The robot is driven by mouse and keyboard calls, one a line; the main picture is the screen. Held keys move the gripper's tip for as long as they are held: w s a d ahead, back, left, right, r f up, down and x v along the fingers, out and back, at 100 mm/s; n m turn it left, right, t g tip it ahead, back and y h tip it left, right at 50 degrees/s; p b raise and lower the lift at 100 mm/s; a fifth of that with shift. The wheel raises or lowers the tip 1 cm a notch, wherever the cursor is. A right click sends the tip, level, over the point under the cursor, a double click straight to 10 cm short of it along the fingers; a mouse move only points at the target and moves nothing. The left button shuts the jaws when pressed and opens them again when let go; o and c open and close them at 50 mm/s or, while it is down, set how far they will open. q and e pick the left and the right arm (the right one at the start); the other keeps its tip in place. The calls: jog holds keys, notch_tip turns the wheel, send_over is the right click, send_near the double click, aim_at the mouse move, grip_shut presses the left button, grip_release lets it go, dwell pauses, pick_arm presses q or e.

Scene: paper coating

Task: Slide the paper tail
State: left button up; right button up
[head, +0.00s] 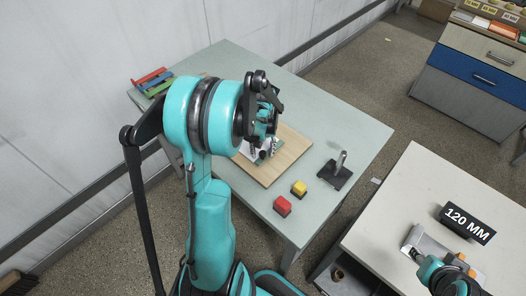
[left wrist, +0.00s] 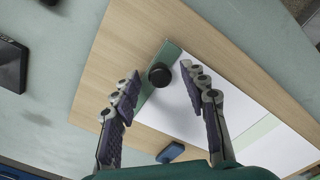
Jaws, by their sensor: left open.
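The white paper (left wrist: 225,95) lies on a wooden board (left wrist: 110,50), with a green strip (left wrist: 168,50) along its edge and a round black knob (left wrist: 159,75) on the strip. In the head view my left arm hides much of the paper (head: 246,154) and part of the board (head: 268,174). My left gripper (left wrist: 162,71) is open; its fingers are on either side of the knob, and I cannot tell whether they touch anything. A teal part of my right arm (head: 447,277) shows at the lower right of the head view, beside a light metal piece; its jaws are not clear.
A red block (head: 282,206), a yellow block (head: 299,188) and a black stand with a metal post (head: 336,171) are on the grey-green table (head: 362,130). Coloured bars (head: 152,79) lie at its far left. A white table (head: 440,190) with a "120 MM" block (head: 467,223) is on the right.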

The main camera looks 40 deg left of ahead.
pick_arm(q)
grip_shut()
jog(key=shift+s+d, duration=0.2)
jog(key=shift+d, duration=1.9)
jog(key=shift+a, duration=0.1)
grip_release()
notch_tip(320, 180, up, 12)
